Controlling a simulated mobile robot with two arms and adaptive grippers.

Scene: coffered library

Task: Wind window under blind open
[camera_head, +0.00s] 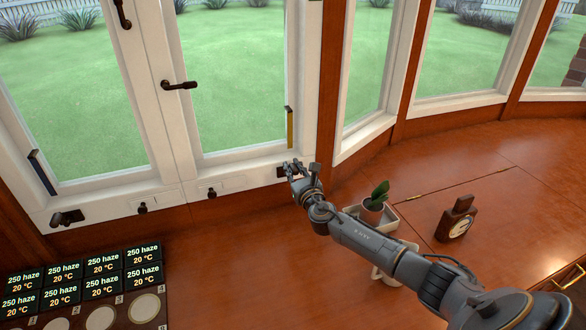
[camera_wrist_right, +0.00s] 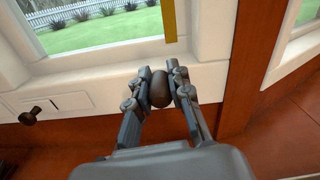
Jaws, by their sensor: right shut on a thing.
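My right gripper (camera_head: 298,168) is at the lower right corner of the right white-framed window (camera_head: 228,75). In the right wrist view its fingers (camera_wrist_right: 166,84) are shut on a dark rounded knob (camera_wrist_right: 159,90) in front of the white sill. The knob's mount is mostly hidden by the fingers. A yellow upright strip (camera_head: 289,128) stands on the frame just above. The left window (camera_head: 70,95) has a dark strip (camera_head: 42,172) and a dark winder (camera_head: 67,217) at its lower left corner. No blind is visible. My left gripper is not in view.
Small dark knobs (camera_head: 142,208) and (camera_head: 212,192) sit along the sill. Display tiles (camera_head: 82,275) are lower left.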

